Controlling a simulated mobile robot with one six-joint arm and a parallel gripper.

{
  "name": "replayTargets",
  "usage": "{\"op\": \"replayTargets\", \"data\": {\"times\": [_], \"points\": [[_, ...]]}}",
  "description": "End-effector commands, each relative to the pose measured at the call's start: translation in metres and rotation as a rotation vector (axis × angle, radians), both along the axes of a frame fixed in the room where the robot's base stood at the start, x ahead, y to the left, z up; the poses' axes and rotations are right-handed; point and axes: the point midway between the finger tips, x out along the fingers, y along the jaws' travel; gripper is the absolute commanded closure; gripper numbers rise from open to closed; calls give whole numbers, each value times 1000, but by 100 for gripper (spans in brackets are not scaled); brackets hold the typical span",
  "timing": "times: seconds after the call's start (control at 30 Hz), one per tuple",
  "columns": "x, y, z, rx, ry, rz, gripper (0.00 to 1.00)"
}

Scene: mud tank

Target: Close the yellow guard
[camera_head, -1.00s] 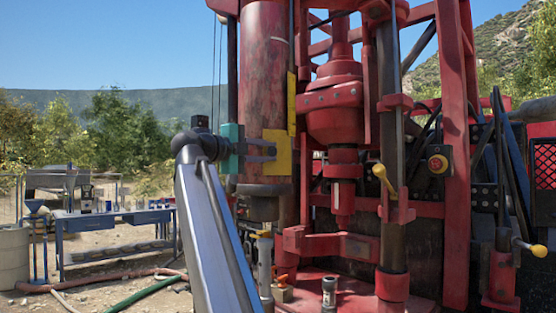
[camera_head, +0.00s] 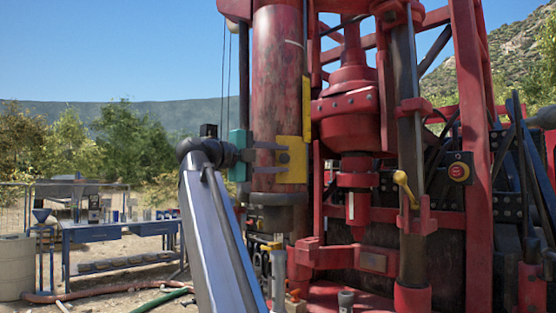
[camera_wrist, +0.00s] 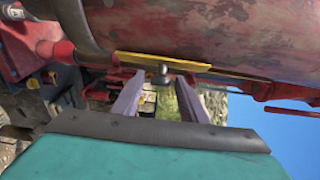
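The yellow guard (camera_head: 292,172) is a flat yellow plate with a tall narrow strip (camera_head: 306,105) above it, beside the worn red cylinder (camera_head: 277,85). In the wrist view the guard (camera_wrist: 150,60) is a thin yellow band seen nearly edge-on. A small grey knob (camera_wrist: 163,70) stands out from it. My gripper (camera_head: 280,158) reaches the guard from the left, its fingertips overlapping the plate in the head view. In the wrist view my gripper (camera_wrist: 162,80) is open, one finger on each side of the knob, with visible gaps. Contact with the guard cannot be told.
The red rig frame (camera_head: 472,150) stands right of the guard, with a yellow lever (camera_head: 405,188) and a control box (camera_head: 460,171). A dark flange (camera_head: 278,198) sits below the cylinder. A blue workbench (camera_head: 120,232) stands at the far left on open ground.

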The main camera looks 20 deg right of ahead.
Motion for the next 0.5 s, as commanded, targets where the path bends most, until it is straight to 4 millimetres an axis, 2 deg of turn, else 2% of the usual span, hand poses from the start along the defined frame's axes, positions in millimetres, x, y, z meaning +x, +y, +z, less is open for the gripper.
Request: {"op": "replayTargets", "data": {"times": [0.5], "points": [[-1,8,1,-2,-1,3,58]]}}
